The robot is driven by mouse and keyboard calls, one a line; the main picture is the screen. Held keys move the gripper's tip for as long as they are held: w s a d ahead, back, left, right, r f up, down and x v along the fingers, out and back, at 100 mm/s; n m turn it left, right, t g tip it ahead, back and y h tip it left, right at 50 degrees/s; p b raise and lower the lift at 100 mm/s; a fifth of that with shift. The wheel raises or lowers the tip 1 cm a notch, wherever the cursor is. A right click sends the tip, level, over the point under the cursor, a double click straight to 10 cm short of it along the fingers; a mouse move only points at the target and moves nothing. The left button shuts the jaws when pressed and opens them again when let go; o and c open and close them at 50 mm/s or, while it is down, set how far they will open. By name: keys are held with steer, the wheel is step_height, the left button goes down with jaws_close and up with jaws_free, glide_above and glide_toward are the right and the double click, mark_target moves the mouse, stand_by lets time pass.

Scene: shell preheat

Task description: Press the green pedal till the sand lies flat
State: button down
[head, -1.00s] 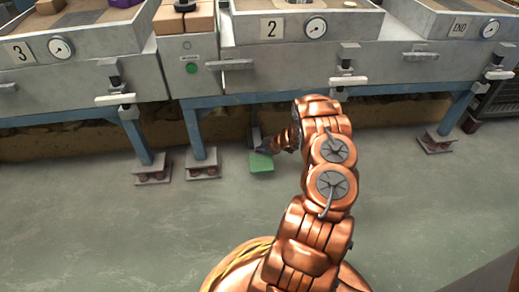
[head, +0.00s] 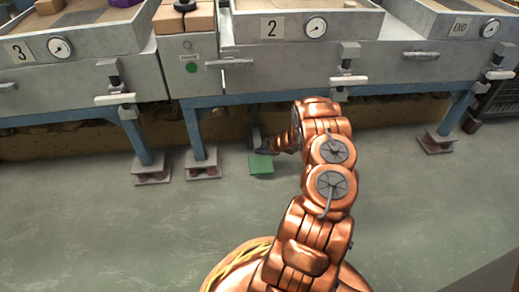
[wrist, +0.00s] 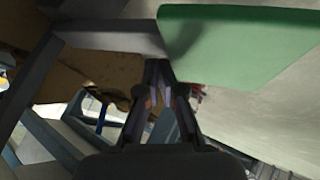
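I cannot tell whether the gripper touches the pedal. Sand (head: 310,5) shows in bin 2 (head: 255,28), cut off by the frame top; its flatness cannot be judged.
Blue legs (head: 195,135) of the bench stand on block feet (head: 202,165) left of the pedal. A panel with a green button (head: 191,68) is above. Valves with white handles (head: 348,81) stick out from the bench. The floor (head: 120,235) in front is clear.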

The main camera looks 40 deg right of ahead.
steer(key=shift+s+a+f, duration=0.15)
steer(key=shift+s+f, duration=0.05)
steer(key=shift+f, duration=0.45)
stand_by(0.4)
steer(key=shift+r, duration=0.15)
steer(key=shift+w+d+r+p, duration=0.15)
steer(key=shift+r+p, duration=0.5)
steer(key=shift+r, duration=0.85)
steer(key=shift+w+d+r+p, duration=0.1)
steer(key=shift+r+p, duration=0.55)
steer(key=shift+r, duration=0.8)
steer(key=shift+r, duration=0.1)
step_height(320, 180, up, 5)
steer(key=p, duration=0.3)
steer(key=shift+w+p, duration=0.1)
steer(key=shift+p, duration=0.2)
steer(key=shift+d, duration=0.1)
